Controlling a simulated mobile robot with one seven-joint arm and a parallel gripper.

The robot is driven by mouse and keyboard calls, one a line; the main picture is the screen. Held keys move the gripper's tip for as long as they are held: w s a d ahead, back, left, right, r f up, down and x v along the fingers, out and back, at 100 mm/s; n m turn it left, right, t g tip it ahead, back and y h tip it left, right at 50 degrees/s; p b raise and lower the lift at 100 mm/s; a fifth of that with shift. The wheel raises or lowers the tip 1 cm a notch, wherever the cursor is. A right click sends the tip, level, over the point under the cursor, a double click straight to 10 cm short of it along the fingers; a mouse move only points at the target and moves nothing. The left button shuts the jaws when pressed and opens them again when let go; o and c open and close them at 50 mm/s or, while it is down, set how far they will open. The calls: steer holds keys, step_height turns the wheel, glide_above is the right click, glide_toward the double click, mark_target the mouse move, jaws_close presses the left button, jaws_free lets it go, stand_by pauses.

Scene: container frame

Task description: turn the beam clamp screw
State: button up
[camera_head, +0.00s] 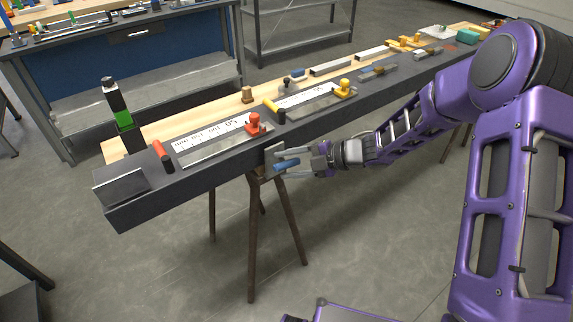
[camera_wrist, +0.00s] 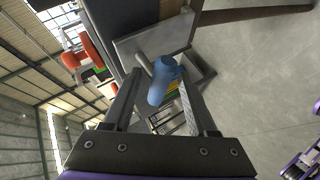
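The beam clamp is a grey metal piece (camera_head: 272,158) on the near side of the dark beam (camera_head: 135,205). Its screw has a blue handle (camera_head: 287,165), which also shows in the wrist view (camera_wrist: 164,82). My gripper (camera_head: 284,164) reaches the clamp from the right, with one finger on each side of the blue handle. In the wrist view my gripper (camera_wrist: 166,92) is open, with gaps visible between the fingers and the handle. The grey clamp plate (camera_wrist: 150,45) lies just past the handle. The screw's shaft is mostly hidden.
Red (camera_head: 254,124) and yellow (camera_head: 344,88) toggle pieces stand on the beam, with an orange-red handle (camera_head: 163,154) and a black and green tool (camera_head: 118,104). Trestle legs (camera_head: 252,230) stand below the clamp. The floor in front is clear. A blue workbench (camera_head: 130,75) stands behind.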

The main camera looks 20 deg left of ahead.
steer(key=p+v, duration=0.2)
steer(key=v, duration=1.5)
steer(key=shift+d, duration=0.15)
steer(key=shift+s, duration=0.1)
steer(key=shift+s+f+m+t+y+p, duration=0.5)
steer(key=shift+s+f+t+y+p, duration=0.4)
steer(key=shift+s+f+t+y, duration=1.5)
steer(key=shift+g+h, duration=0.6)
steer(key=shift+g, duration=0.1)
steer(key=x, duration=0.5)
steer(key=w+x, duration=0.1)
steer(key=x, duration=1)
steer(key=shift+w+f, duration=0.25)
steer(key=shift+f, duration=0.2)
